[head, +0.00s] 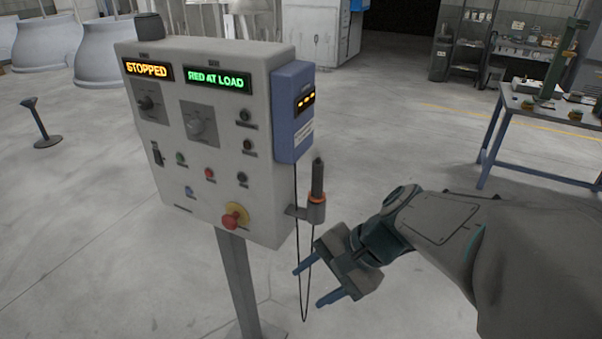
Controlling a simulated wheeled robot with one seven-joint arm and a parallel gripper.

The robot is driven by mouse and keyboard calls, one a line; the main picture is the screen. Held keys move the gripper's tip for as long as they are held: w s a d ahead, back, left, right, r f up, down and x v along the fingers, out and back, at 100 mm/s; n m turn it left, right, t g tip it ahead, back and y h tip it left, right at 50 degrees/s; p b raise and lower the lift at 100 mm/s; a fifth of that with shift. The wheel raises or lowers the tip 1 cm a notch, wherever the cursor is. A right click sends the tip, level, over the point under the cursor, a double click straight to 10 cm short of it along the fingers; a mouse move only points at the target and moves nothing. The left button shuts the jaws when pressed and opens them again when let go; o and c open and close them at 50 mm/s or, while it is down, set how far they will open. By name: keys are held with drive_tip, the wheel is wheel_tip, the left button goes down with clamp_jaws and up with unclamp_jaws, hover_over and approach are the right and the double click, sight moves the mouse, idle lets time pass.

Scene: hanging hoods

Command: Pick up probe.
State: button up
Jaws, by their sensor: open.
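The probe (317,181) is a dark, slim rod with an orange ring near its lower end. It stands upright in a grey cup holder (315,212) on the right side of the control box. A thin black cable (298,255) hangs in a loop below the blue meter unit (293,112), which shows an orange display. Whether a finger touches the cable I cannot tell.
The grey control box (215,135) on a post (242,280) has a red stop button (231,221), knobs and lit displays. A blue-legged workbench (545,130) stands at right. A small stand (40,125) is at far left. Open floor lies behind the box.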

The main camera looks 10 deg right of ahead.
drive_tip(key=w+d+r+m+t+y+b, duration=0.15)
drive_tip(key=w+m+t+y, duration=0.25)
drive_tip(key=w+m, duration=0.4)
drive_tip(key=m+t+h+b, duration=0.1)
drive_tip(key=m+t+h, duration=0.1)
drive_tip(key=m+t, duration=0.85)
approach(322, 179)
drive_tip(key=shift+m+g, duration=0.55)
drive_tip(key=shift+g, duration=0.1)
drive_tip(key=shift+r+p+x, duration=0.15)
drive_tip(key=shift+p+x, duration=0.85)
drive_tip(key=shift+x, duration=1.85)
drive_tip(key=shift+r+p+x, duration=0.2)
drive_tip(key=shift+p+x, duration=0.75)
drive_tip(key=shift+x, duration=1.9)
drive_tip(key=shift+d, duration=0.1)
clamp_jaws()
drive_tip(key=shift+r, duration=0.15)
